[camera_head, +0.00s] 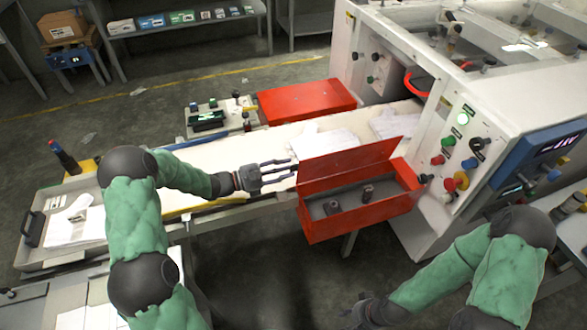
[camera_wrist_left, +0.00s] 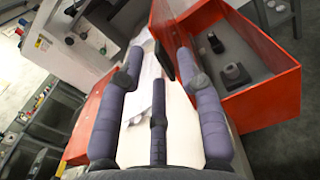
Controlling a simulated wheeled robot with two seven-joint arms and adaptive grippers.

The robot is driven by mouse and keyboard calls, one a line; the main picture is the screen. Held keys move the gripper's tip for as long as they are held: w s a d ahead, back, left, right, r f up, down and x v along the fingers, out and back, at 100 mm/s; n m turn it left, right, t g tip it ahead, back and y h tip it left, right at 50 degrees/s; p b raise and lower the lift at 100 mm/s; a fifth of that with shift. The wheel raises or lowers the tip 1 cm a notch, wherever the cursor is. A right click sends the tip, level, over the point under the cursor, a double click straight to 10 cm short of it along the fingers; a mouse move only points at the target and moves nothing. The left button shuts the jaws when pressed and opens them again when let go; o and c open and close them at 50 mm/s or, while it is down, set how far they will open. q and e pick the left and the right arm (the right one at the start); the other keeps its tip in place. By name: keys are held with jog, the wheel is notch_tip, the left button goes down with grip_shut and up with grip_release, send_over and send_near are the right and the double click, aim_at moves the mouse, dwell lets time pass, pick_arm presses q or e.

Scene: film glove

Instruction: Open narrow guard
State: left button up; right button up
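A red guard (camera_head: 345,167) stands at the front edge of the machine bed, its panel raised and tilted over an open red tray with dark blocks inside. In the left wrist view the red guard (camera_wrist_left: 262,99) fills the right side. My left gripper (camera_head: 293,168) is just left of the raised panel, its fingers spread. In the wrist view the fingertips (camera_wrist_left: 160,50) are apart, with a dark bar between them near the panel; I cannot tell if they touch it. My right gripper (camera_head: 368,311) is low at the bottom, far from the guard; its fingers are unclear.
A second, flat red cover (camera_head: 305,99) lies across the back of the bed. White sheets (camera_head: 328,142) lie on the bed behind the guard. The white machine cabinet (camera_head: 400,70) with coloured buttons stands at the right. The floor behind the bed is mostly clear.

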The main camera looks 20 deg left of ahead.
aim_at(294, 166)
pick_arm(q)
jog(key=shift+b+x, duration=0.3)
jog(key=shift+x, duration=1.4)
grip_shut()
